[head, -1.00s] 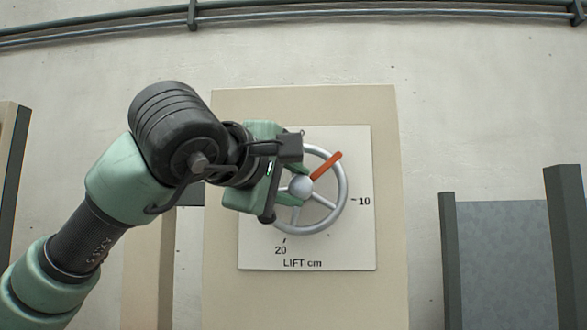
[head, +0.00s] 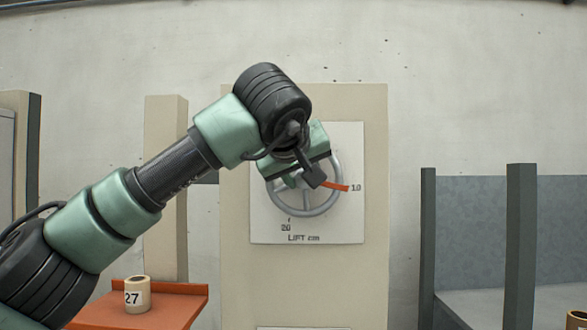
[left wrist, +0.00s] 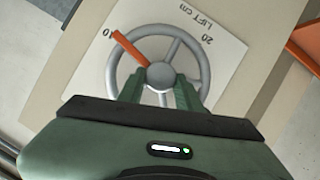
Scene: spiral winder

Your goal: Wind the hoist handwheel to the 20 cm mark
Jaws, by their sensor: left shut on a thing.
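The silver spoked handwheel (head: 309,214) is mounted on a white plate (head: 349,227) marked LIFT cm. Its orange pointer (head: 337,187) points right, at the 10 mark (head: 356,188); the 20 mark (head: 286,227) is at the lower left. My left gripper (left wrist: 158,90) is shut on the handwheel, with its green fingers on either side of the hub (left wrist: 161,75) in the left wrist view. My right gripper is not in view.
An orange shelf (head: 180,311) at the lower left holds a roll labelled 27 (head: 137,296). A beige post (head: 166,190) stands left of the wheel's panel. At the right are dark posts (head: 520,240) and a grey-backed bay (head: 470,215).

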